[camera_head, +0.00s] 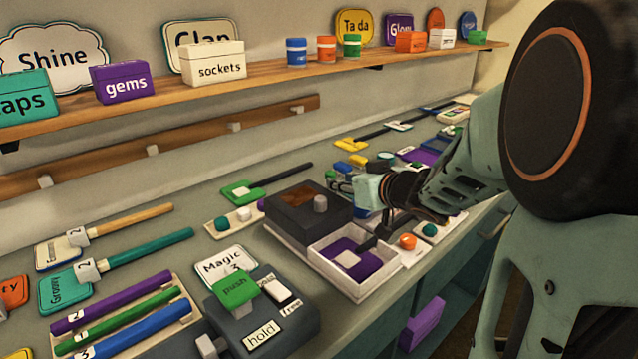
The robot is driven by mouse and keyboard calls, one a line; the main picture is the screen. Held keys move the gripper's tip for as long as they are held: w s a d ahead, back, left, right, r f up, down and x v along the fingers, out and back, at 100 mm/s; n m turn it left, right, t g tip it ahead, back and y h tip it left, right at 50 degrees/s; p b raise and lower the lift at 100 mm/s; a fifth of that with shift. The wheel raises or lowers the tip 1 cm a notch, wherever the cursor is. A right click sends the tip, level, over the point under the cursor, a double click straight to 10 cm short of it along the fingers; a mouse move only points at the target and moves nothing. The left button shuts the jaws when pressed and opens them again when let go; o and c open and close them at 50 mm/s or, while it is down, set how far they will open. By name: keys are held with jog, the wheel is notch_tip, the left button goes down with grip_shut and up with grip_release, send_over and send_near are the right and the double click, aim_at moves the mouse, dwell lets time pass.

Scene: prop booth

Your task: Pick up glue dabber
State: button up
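I cannot tell for sure which item is the glue dabber. A white open box (313,255) on the counter holds a purple piece (366,266) with a pale block (347,259) on it. A dark stick-like part (381,228) shows at the box's far right corner, below my wrist. An orange knob (407,242) and a teal knob (429,230) sit on pale bases right of the box. My gripper (338,183) is over the counter behind the box, pointing left. Its fingers are small and partly hidden, and I see no held object clearly.
A dark box (291,212) with a grey knob stands left of the white box. A dark push-button unit (285,325) and a rack of coloured sticks (197,313) are nearer. A wall shelf (130,107) runs above the counter. Small blocks crowd the area around my gripper.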

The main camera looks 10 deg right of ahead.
jog(key=x, duration=0.2)
jog(key=b+x, duration=0.1)
jog(key=x, duration=0.1)
jog(key=b+x, duration=0.1)
jog(key=x, duration=0.2)
jog(key=shift+w+r, duration=0.2)
jog(key=shift+r, duration=0.05)
grip_shut()
jog(key=shift+r, duration=0.1)
